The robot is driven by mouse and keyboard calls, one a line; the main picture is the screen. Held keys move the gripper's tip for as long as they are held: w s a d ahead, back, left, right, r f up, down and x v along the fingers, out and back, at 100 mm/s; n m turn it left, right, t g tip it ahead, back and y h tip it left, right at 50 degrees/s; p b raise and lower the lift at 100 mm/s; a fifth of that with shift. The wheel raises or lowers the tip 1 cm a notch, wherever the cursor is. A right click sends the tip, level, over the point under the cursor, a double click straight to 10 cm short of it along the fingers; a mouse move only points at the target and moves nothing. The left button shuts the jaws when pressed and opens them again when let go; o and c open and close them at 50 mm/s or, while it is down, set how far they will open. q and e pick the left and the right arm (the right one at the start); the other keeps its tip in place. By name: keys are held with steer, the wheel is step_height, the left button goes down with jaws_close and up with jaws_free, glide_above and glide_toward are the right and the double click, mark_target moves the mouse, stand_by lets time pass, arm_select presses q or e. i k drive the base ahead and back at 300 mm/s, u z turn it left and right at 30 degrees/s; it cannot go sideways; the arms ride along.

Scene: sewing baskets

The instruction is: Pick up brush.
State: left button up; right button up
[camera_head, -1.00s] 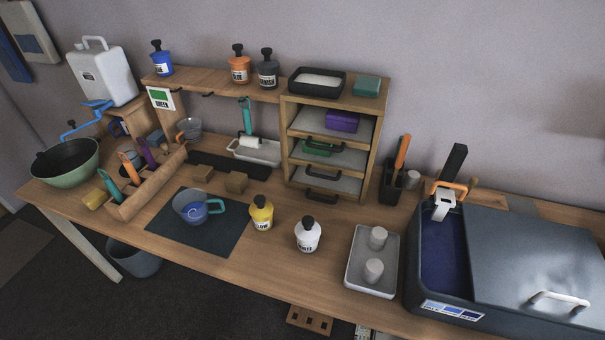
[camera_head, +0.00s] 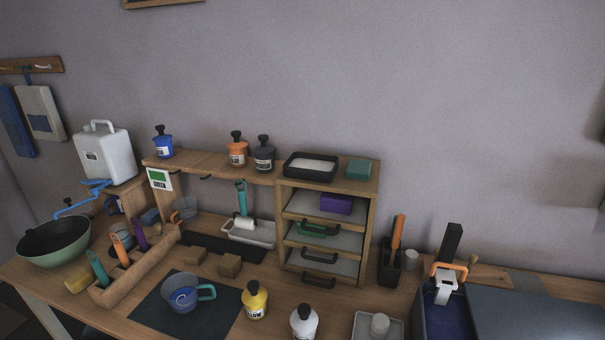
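No thing in the head view is clearly marked as the brush. Several handled tools could be one. A wooden caddy (camera_head: 132,277) at the left holds tools with a teal handle (camera_head: 98,267), an orange handle (camera_head: 120,250) and a purple handle (camera_head: 140,235); their lower ends are hidden. An orange-handled tool (camera_head: 398,232) stands upright in a black holder (camera_head: 390,268) right of the drawer unit. A teal-handled roller (camera_head: 242,200) hangs above a white tray (camera_head: 262,236). Neither of my grippers is in view.
A blue mug (camera_head: 181,292) stands on a dark mat (camera_head: 222,318). A yellow bottle (camera_head: 255,300) and a white bottle (camera_head: 304,322) stand near the front. The wooden drawer unit (camera_head: 372,215) stands mid-table. A dark basin (camera_head: 428,318) is at the right, a green bowl (camera_head: 55,250) at the left.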

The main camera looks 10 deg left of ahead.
mark_target(101, 275)
steer(key=u, duration=1.2)
